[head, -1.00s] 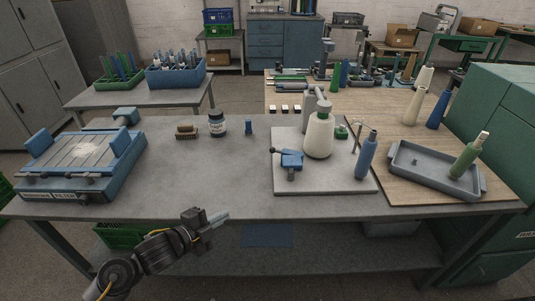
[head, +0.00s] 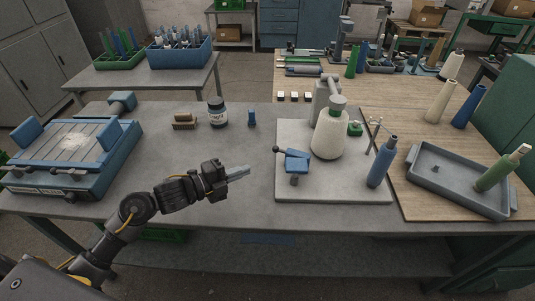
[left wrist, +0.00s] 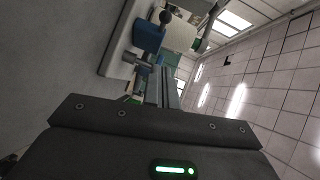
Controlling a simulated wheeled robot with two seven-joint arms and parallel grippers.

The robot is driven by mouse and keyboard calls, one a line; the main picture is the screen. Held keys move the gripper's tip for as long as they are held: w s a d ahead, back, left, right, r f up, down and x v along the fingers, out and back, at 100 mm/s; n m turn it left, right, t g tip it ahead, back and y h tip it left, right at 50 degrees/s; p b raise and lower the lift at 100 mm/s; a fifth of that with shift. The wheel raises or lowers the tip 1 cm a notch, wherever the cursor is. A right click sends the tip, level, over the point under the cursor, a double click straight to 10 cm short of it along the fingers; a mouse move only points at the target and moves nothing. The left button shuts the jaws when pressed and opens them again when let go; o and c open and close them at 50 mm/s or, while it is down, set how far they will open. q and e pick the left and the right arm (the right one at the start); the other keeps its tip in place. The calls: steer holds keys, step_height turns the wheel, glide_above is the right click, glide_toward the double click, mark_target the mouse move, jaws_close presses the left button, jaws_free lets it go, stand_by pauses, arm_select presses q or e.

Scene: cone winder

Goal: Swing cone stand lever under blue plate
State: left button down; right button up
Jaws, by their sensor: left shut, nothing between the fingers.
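The cone stand's base (head: 335,190) is a pale board on the bench. On it, a small blue plate (head: 298,157) sits on a short grey post, with a dark ball-ended lever (head: 277,149) at its left. The blue plate (left wrist: 148,37) and ball knob (left wrist: 166,17) also show at the top of the left wrist view. A white cone (head: 331,136) stands behind and right of the plate. My left gripper (head: 243,171) is shut and empty, left of the plate and apart from it, pointing right. My right gripper is not in view.
A blue spindle (head: 382,165) stands at the base's right edge. A grey tray (head: 432,194) holding a green spindle is further right. A blue machine (head: 75,158) stands on the left. A brush (head: 184,121), a jar (head: 217,112) and a small blue piece (head: 251,118) lie behind my gripper.

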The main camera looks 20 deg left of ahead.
arm_select(q)
steer(key=p, duration=0.1)
glide_toward(280, 151)
steer(key=d, duration=0.3)
steer(key=shift+s+d+r, duration=0.1)
steer(key=shift+s+d, duration=0.1)
steer(key=shift+s, duration=0.05)
steer(key=w, duration=0.3)
steer(key=shift+w+d+f+p, duration=0.1)
steer(key=shift+w+f+p, duration=0.05)
steer(key=shift+f+p, duration=0.25)
steer(key=shift+w+f, duration=0.15)
steer(key=shift+w, duration=0.35)
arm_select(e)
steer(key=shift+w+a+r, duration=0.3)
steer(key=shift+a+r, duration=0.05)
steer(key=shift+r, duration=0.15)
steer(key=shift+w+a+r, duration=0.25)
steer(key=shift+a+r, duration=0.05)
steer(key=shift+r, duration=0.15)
arm_select(q)
steer(key=shift+w+f, duration=0.1)
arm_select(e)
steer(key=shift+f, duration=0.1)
